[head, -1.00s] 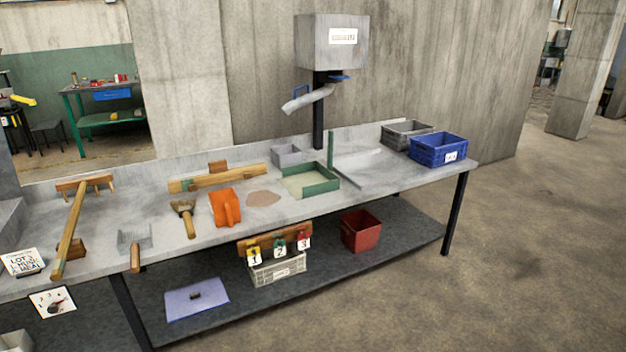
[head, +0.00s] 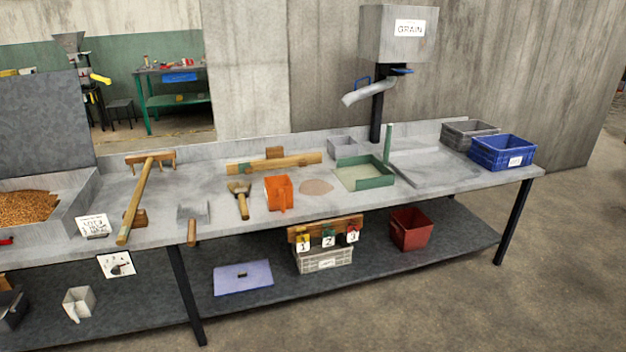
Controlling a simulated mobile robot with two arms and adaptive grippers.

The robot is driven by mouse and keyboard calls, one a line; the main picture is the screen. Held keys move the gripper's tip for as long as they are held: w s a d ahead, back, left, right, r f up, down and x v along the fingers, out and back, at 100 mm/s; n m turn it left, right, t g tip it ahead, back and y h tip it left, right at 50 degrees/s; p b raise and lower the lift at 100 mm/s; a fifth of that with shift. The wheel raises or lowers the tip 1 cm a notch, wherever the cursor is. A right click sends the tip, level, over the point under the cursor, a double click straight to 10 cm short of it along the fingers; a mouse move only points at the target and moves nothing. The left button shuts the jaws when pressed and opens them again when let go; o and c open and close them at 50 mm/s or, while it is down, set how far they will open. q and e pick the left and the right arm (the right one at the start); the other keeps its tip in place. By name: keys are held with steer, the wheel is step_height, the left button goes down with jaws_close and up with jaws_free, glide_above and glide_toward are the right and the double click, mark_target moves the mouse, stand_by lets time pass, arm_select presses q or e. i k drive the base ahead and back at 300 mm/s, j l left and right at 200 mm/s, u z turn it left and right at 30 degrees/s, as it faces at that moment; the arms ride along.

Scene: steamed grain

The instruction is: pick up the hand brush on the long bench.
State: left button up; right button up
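The hand brush (head: 241,199) lies on the long bench (head: 345,206), with its wooden handle pointing toward the front edge and its wider bristle end toward the back. It sits between a grey metal scoop (head: 193,217) with a wooden handle on its left and an orange scoop-like container (head: 279,193) on its right. Nothing covers the brush. Neither of my grippers shows in the head view.
A wooden rake (head: 140,200) lies to the left, near a bin of brown grain (head: 28,208). A wooden bar (head: 290,163) lies behind the brush. A green-edged tray (head: 365,177), a blue crate (head: 502,152) and a grain hopper (head: 397,34) are to the right.

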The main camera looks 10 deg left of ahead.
mark_target(241, 194)
steer(key=i+j+u, duration=0.1)
steer(key=i+j, duration=0.15)
steer(key=i, duration=0.2)
steer(key=i+j+u, duration=0.1)
steer(key=i+j, duration=0.15)
steer(key=i, duration=0.25)
